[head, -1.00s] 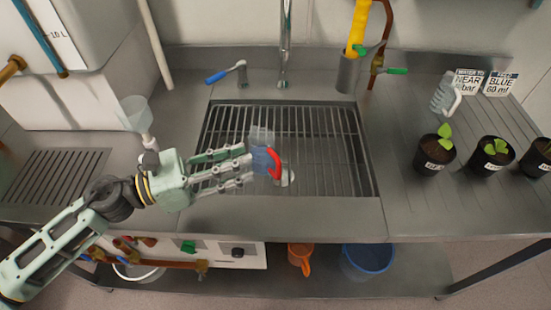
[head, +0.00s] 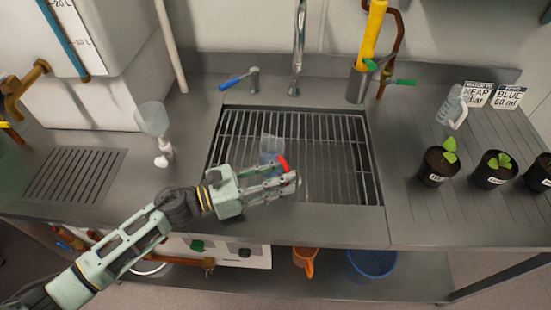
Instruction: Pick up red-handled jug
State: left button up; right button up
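The red-handled jug (head: 270,148) is a small clear, bluish vessel at the sink grate, left of its middle. Its red handle (head: 283,163) faces the front right. My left gripper (head: 290,176) reaches in from the left, in front of the jug. Its fingers cover the jug's lower part and end beside the handle. Whether the handle lies between the fingertips, and whether they touch it, I cannot tell. My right gripper is not in view.
The sink grate (head: 340,185) is otherwise clear. A funnel (head: 153,118) stands left of the sink. A tap (head: 299,50) rises behind. Potted seedlings (head: 438,166) and a clear, ribbed bottle (head: 452,108) stand on the right counter. A blue bucket (head: 372,263) is below.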

pick_arm(q)
grip_shut()
dwell(0.3)
dwell(0.3)
